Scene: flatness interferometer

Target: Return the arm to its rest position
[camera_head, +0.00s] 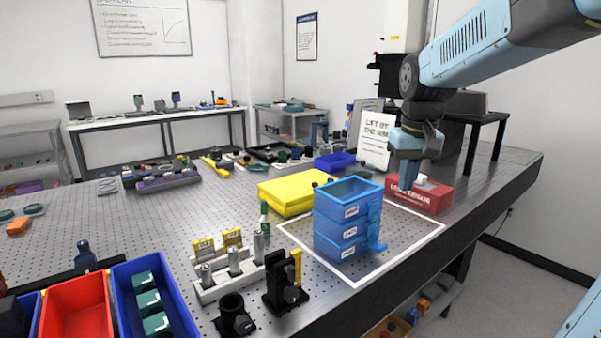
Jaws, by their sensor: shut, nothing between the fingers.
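My light blue arm (490,45) reaches in from the upper right over the optical table (230,230). My gripper (407,182) points down, just behind and to the right of a blue stacked drawer unit (342,235), near a red box (428,196). The gripper is shut and holds nothing that I can see. Its fingertips are small here, and I cannot tell whether they touch the red box. The drawer unit stands upright inside a white outlined square (405,250), with a blue tab sticking out at its lower right.
A yellow box (290,194) lies behind the drawer unit. A white sign (375,140) stands at the back. Black mounts (285,285) and a white post rack (232,275) stand at the front. Red (75,310) and blue bins are at lower left. The table's middle left is mostly clear.

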